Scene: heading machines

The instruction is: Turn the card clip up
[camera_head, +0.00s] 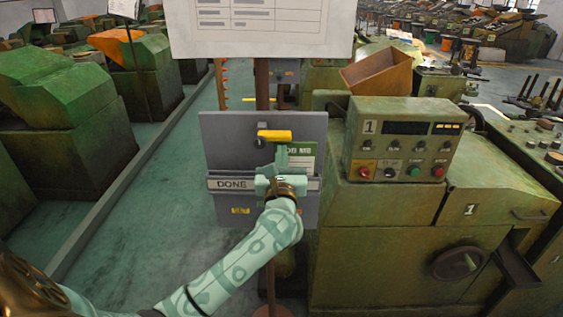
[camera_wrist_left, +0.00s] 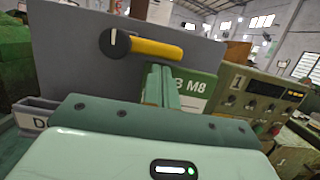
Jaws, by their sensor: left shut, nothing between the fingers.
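The card clip (camera_head: 277,136) is a yellow bar on a dark round pivot, fixed to a grey board (camera_head: 225,150). It lies about level, with its free end to the right of the pivot. In the left wrist view the clip (camera_wrist_left: 155,49) slopes slightly down to the right. A green card (camera_head: 304,156) stands on the board below the clip, partly hidden by my gripper. My left gripper (camera_head: 264,153) is shut and empty, its fingertips just below the yellow bar. In the left wrist view the fingertips (camera_wrist_left: 161,70) appear close under the bar; I cannot tell if they touch. My right gripper is not in view.
A holder strip marked DONE (camera_head: 232,184) crosses the lower board. A control box (camera_head: 400,140) with buttons stands close on the right, on a green machine (camera_head: 380,240). A white sheet board (camera_head: 262,40) hangs above. Open floor (camera_head: 150,200) lies to the left.

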